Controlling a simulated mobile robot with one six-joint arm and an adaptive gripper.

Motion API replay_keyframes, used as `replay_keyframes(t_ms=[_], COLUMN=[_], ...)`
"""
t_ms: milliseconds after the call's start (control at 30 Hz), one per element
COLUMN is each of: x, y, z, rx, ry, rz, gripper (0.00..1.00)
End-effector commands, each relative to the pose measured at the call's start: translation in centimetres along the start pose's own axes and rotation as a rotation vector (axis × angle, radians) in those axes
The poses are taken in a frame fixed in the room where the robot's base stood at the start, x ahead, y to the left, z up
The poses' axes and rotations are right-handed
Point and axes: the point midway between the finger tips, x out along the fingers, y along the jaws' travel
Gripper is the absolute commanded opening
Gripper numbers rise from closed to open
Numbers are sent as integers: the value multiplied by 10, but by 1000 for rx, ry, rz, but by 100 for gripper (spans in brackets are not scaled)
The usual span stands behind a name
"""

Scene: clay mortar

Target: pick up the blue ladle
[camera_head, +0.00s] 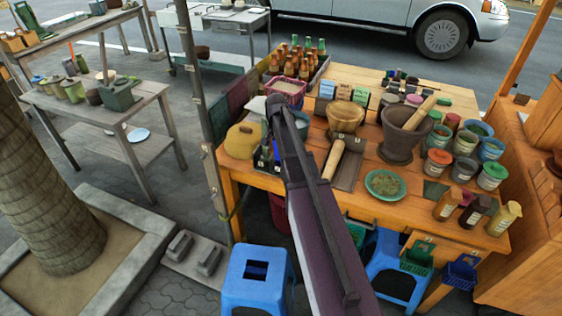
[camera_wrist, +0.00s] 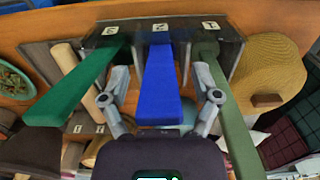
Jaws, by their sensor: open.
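The blue ladle's flat handle (camera_wrist: 160,92) rises from the middle slot of a dark holder (camera_wrist: 127,35) with several numbered labels. Its lower end is hidden in the holder. My gripper (camera_wrist: 161,80) is open, with one finger on each side of the blue handle and a visible gap on both sides. A green handle (camera_wrist: 75,90) stands in the left slot and an olive green handle (camera_wrist: 225,110) in the right slot, just outside my fingers.
A yellow lidded basket (camera_head: 243,140) stands beside the holder, also seen in the wrist view (camera_wrist: 265,70). A wooden rolling pin (camera_head: 333,160), a mortar (camera_head: 400,140), a green bowl (camera_head: 385,184) and several jars crowd the wooden table (camera_head: 350,205).

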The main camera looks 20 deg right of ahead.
Motion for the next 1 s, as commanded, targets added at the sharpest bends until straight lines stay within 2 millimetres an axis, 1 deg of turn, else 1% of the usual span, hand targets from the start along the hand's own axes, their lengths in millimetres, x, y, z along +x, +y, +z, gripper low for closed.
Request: replay_keyframes(t_ms=[67, 100, 167, 200, 267, 300, 367, 767, 1000], x=[0, 0, 0, 0, 0, 0, 0, -1, -9], y=[0, 0, 0, 0, 0, 0, 0, 0, 0], z=[0, 0, 0, 0, 0, 0, 0, 0, 0], rx=[0, 0, 0, 0, 0, 0, 0, 1, 1], ry=[0, 0, 0, 0, 0, 0, 0, 0, 0], rz=[0, 0, 0, 0, 0, 0, 0, 0, 0], gripper=[80, 77, 59, 47, 30, 18, 0, 0, 0])
